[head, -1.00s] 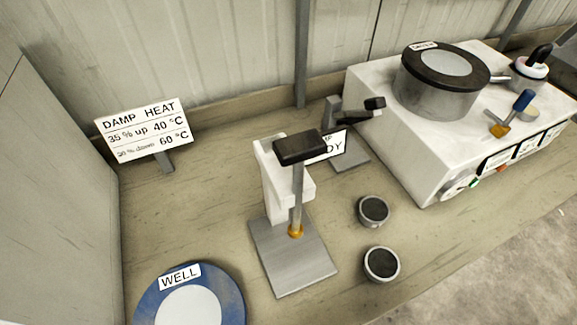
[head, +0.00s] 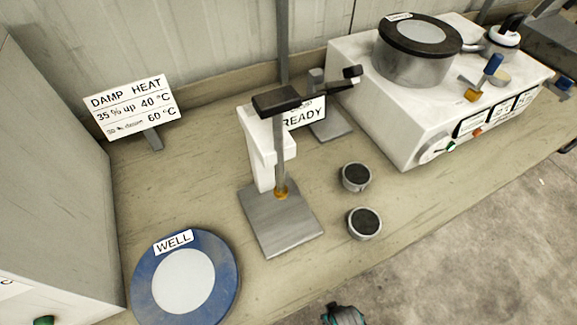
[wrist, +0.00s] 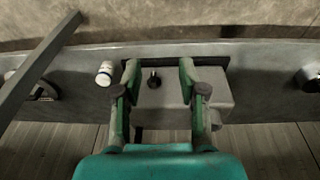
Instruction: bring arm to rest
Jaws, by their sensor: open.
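My gripper (wrist: 158,75) is open in the wrist view, its two green fingers apart with nothing held between them. In the head view only a teal part of my arm (head: 343,315) shows at the bottom edge, off the bench front and clear of the objects there.
The bench holds a blue WELL disc (head: 226,285), a press-like stand (head: 285,225), two small dark-topped cups (head: 356,177) (head: 364,222), a DAMP HEAT sign (head: 132,106) and a white machine (head: 400,125) carrying a lidded pot (head: 412,65). A white bottle (wrist: 104,74) stands left of my fingers. Floor is clear at lower right.

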